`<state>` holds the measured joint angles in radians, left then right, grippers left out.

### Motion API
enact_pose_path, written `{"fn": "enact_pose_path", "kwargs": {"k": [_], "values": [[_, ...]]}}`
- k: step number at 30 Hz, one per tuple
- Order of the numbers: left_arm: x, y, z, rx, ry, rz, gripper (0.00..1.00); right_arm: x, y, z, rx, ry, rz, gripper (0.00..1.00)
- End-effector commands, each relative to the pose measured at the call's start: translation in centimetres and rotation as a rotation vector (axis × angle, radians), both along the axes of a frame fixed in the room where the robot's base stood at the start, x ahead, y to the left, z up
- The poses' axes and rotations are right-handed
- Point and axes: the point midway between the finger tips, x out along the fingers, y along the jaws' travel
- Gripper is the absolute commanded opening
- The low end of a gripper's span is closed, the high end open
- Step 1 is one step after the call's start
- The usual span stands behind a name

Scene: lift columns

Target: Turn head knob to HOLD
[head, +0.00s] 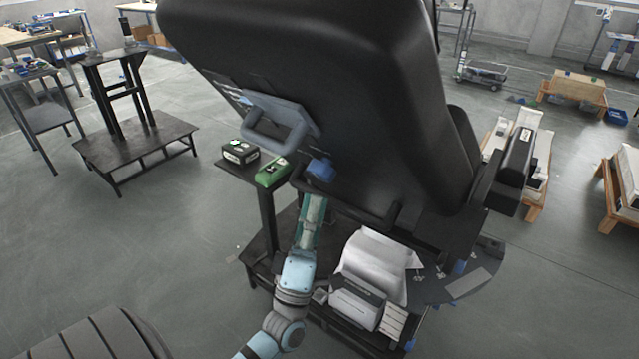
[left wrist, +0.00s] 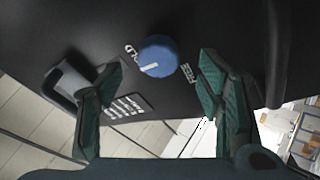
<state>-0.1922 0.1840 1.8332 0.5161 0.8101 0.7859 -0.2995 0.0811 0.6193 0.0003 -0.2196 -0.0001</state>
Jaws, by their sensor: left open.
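The blue head knob (left wrist: 158,56) with a white pointer line sits on a black panel in the left wrist view. Its line slants toward the lower left of the picture. A white label partly reading "OLD" is at its left and a "FREE" label (left wrist: 187,72) at its lower right. In the head view the knob (head: 321,169) is on the back of a large black padded seat (head: 330,80). My left gripper (left wrist: 160,95) is open, a finger on each side of the knob in the picture, apparently not touching it. In the head view its fingers are hard to make out. My right gripper is out of view.
White packs (head: 375,262) lie below.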

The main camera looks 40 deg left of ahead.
Motion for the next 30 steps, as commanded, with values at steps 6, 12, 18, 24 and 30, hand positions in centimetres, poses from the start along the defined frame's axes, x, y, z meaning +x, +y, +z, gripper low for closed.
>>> {"fn": "enact_pose_path", "kwargs": {"k": [6, 12, 18, 24, 30], "values": [[-3.5, -1.1, -4.1, -0.001, 0.005, 0.001, 0.61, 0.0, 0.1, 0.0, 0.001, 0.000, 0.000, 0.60], [-4.6, -1.4, -5.1, 0.000, 0.001, 0.000, 0.61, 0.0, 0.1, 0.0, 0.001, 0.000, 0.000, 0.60], [-4.6, -1.4, -5.1, 0.000, 0.000, 0.000, 0.61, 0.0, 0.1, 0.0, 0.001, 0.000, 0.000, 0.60], [-4.5, -1.4, -5.1, 0.000, 0.000, 0.000, 0.61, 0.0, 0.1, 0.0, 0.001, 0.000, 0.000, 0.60], [-2.3, -2.1, -7.8, 0.124, 0.178, 0.069, 0.61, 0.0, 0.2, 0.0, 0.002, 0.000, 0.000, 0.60]]}}
